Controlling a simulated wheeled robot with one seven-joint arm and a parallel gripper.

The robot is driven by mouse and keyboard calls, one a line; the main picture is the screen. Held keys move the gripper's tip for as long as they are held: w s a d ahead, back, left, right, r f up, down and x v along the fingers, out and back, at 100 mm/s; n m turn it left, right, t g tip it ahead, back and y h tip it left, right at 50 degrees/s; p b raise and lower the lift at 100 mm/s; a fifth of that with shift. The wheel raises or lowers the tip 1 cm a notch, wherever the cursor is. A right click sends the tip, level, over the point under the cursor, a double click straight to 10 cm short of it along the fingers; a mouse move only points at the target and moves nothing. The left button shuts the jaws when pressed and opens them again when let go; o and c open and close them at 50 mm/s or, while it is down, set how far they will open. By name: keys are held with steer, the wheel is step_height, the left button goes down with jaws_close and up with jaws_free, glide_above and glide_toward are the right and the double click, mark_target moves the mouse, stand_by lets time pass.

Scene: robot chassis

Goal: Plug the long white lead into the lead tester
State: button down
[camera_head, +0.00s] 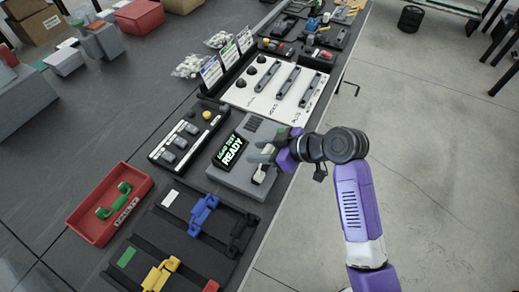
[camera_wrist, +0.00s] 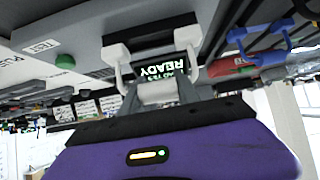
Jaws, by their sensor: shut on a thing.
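The lead tester (camera_head: 222,176) is a grey box on the bench, with a black screen reading "LEAD TEST READY" in green. The screen also shows upside down in the wrist view (camera_wrist: 160,72). My gripper (camera_head: 264,161) is over the right part of the tester, shut on the white lead (camera_head: 261,174). In the wrist view the lead has two white ends (camera_wrist: 118,58) and a dark middle, and lies across beyond the fingers (camera_wrist: 158,92). It is close to the tester's face; I cannot tell whether its ends touch or enter the sockets.
A red tray (camera_head: 85,222) with a green lead (camera_head: 114,200) stands at left. A dark rack in front holds a blue lead (camera_head: 203,213) and a yellow lead (camera_head: 160,274). A white panel (camera_head: 247,96) with knobs and slots lies behind the tester.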

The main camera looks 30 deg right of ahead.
steer(key=shift+f, duration=0.2)
steer(key=c, duration=0.8)
jaws_free()
steer(key=shift+r, duration=0.1)
steer(key=shift+v, duration=3.9)
